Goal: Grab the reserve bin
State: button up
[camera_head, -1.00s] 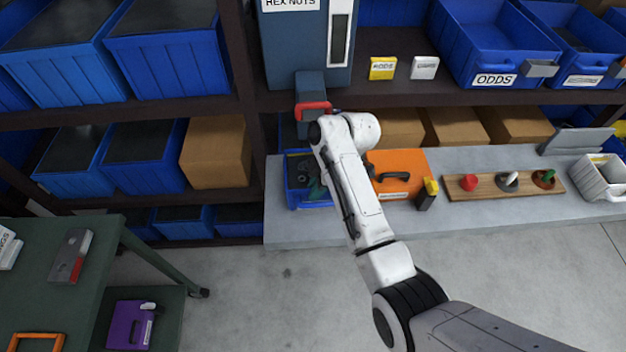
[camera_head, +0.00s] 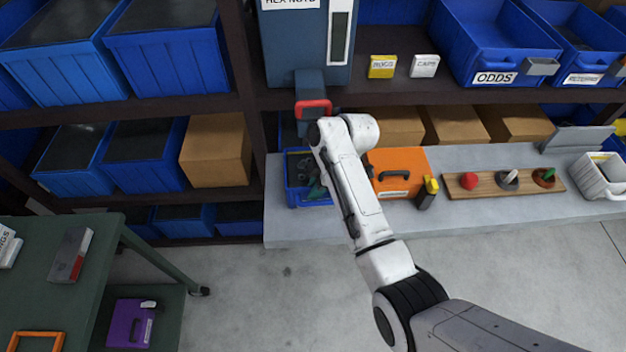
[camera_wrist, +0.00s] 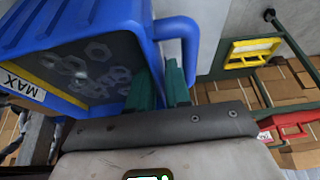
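A blue bin (camera_head: 296,196) with dark contents stands on the grey bench under the dispenser. I take it for the reserve bin. In the wrist view a blue bin (camera_wrist: 70,30) fills the upper left, with hex nuts inside, a yellow band, a MAX label and a blue handle (camera_wrist: 192,45). My gripper (camera_wrist: 161,78) has green fingers, apart with a narrow gap, close to the handle. The right finger overlaps the handle's lower end. Contact is not clear. In the head view my gripper (camera_head: 317,190) is at the bin's right side, partly hidden by my arm.
The HEX NUTS dispenser (camera_head: 305,45), with a red handle (camera_head: 313,108), rises behind the bin. An orange case (camera_head: 398,165) stands close on the right, beyond my forearm. A wooden board (camera_head: 505,184) with several knobs lies further right. The floor in front is clear.

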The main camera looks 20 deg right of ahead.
grip_shut()
dwell(1.4)
